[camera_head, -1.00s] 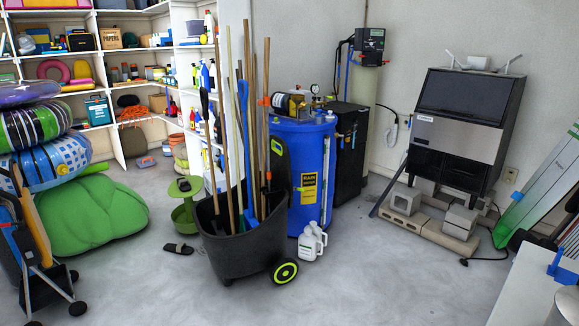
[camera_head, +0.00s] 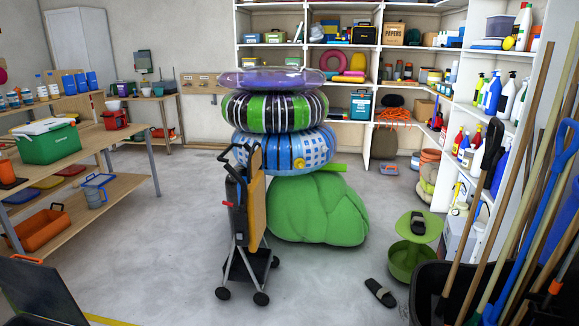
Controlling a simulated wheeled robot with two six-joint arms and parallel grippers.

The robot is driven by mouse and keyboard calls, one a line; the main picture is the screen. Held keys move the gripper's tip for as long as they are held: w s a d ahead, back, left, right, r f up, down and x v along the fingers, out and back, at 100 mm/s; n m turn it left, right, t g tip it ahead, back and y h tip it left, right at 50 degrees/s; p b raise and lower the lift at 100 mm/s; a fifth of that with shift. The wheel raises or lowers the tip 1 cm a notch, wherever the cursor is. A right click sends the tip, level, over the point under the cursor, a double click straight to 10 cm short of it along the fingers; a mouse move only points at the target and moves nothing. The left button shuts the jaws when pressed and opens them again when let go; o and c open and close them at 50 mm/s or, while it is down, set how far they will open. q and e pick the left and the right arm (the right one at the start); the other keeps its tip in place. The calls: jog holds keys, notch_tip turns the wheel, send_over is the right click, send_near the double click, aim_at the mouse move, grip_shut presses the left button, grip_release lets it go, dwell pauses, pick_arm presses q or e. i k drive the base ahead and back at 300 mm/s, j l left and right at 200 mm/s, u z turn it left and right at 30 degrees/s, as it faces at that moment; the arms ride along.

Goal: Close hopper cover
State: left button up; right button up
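The ice maker with its hopper cover is out of view now; it showed only in the earlier head view, at the right. Neither of my grippers shows in the head view.
A folding cart (camera_head: 248,225) stands mid-floor before stacked swim rings (camera_head: 275,112) and a green beanbag (camera_head: 318,208). A black bin (camera_head: 440,285) of long-handled tools is at the right. A wooden workbench (camera_head: 95,150) is at the left. Grey floor (camera_head: 165,250) between is clear.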

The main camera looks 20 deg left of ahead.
aim_at(39, 288)
jog(key=i+j+u, duration=0.1)
jog(key=i+u, duration=0.75)
jog(key=i+l+u, duration=0.2)
jog(key=i+u, duration=0.25)
jog(key=i+l+u, duration=0.25)
jog(key=u, duration=0.2)
jog(key=i+l+u, duration=0.15)
jog(key=i+u, duration=0.15)
jog(key=u, duration=0.15)
jog(key=i+l+u, duration=0.25)
jog(key=u, duration=0.25)
jog(key=i+l+u, duration=0.3)
jog(key=u, duration=0.15)
jog(key=i+l+u, duration=0.15)
jog(key=l+u, duration=0.35)
jog(key=i+l+u, duration=0.45)
jog(key=k+l, duration=0.1)
